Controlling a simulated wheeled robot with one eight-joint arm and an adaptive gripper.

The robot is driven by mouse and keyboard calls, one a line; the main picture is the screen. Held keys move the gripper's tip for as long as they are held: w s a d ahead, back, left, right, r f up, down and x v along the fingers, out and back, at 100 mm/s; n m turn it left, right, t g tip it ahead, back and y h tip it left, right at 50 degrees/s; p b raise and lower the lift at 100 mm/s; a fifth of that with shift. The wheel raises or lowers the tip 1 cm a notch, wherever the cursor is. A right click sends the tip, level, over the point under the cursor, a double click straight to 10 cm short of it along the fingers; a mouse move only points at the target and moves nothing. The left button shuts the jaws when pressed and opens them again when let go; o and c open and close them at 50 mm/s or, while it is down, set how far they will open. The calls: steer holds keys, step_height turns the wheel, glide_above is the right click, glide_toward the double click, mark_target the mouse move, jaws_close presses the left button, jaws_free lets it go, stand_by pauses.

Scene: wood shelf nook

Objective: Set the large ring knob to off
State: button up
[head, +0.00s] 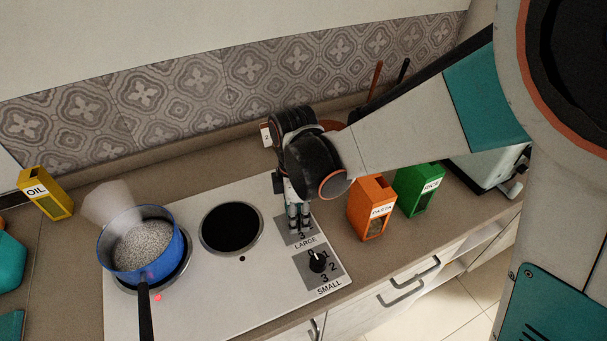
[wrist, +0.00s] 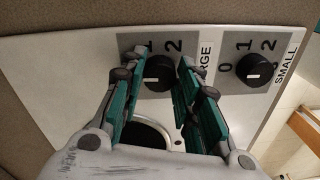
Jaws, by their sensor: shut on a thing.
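The large ring knob (wrist: 158,72) is a black round knob on a grey panel with numbers, labelled LARGE. It stands between the two fingers of my gripper (wrist: 160,62), which are shut on it. In the head view my gripper (head: 298,222) points down onto the LARGE panel (head: 312,234) and hides the knob. A white mark shows on the knob in the wrist view, but I cannot tell surely which number it points at. A blue pot (head: 175,250) with grainy contents stands on the left ring, with pale steam above it. A red light (head: 158,297) glows beside that ring.
The small ring knob (head: 317,262) is close to my gripper. The bare black ring (head: 232,228) is to the left. An orange pasta box (head: 372,212) and a green rice box (head: 418,190) stand right of the hob (head: 230,285). A yellow oil box (head: 45,195) stands far left.

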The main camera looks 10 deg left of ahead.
steer(key=shift+n, duration=0.4)
steer(key=o, duration=1.1)
steer(key=shift+a, duration=0.1)
steer(key=shift+c, duration=0.2)
